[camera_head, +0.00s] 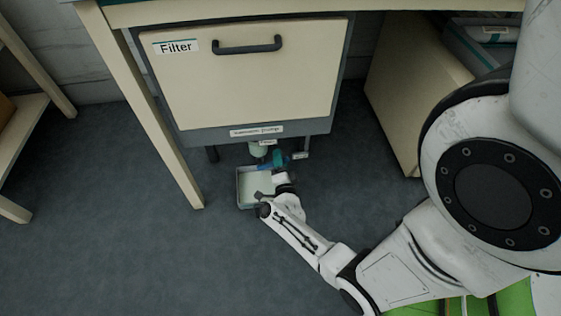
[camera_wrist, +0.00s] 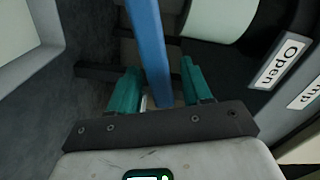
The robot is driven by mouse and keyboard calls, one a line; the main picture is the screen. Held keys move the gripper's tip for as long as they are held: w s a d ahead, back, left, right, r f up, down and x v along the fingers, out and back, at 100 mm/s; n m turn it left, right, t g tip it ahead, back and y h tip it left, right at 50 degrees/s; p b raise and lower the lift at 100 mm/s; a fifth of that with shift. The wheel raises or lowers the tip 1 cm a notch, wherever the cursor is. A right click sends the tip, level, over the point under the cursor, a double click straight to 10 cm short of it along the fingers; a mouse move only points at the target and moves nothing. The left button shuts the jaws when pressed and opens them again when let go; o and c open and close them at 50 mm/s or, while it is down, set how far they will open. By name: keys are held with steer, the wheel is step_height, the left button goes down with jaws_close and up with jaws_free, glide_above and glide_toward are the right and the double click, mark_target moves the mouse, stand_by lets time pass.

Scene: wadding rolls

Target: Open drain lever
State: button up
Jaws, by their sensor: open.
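The blue drain lever (camera_wrist: 146,30) runs down from the top of the wrist view, between the two teal fingers of my gripper (camera_wrist: 159,68). The fingers are open, one on each side of the lever, with a visible gap on the right. Whether the left finger touches it I cannot tell. In the head view my gripper (camera_head: 278,160) is small, under the filter cabinet (camera_head: 240,95), beside a pale green drain fitting (camera_head: 258,149). There the lever is hard to tell from the fingers. An "Open" label (camera_wrist: 279,65) is to the right of the lever in the wrist view.
A shallow tray (camera_head: 240,190) with pale contents stands on the floor below the fitting, close to my wrist. Table legs (camera_head: 150,110) stand left of the cabinet. A beige cabinet (camera_head: 410,95) is at right.

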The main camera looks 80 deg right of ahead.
jaws_close()
stand_by(0.3)
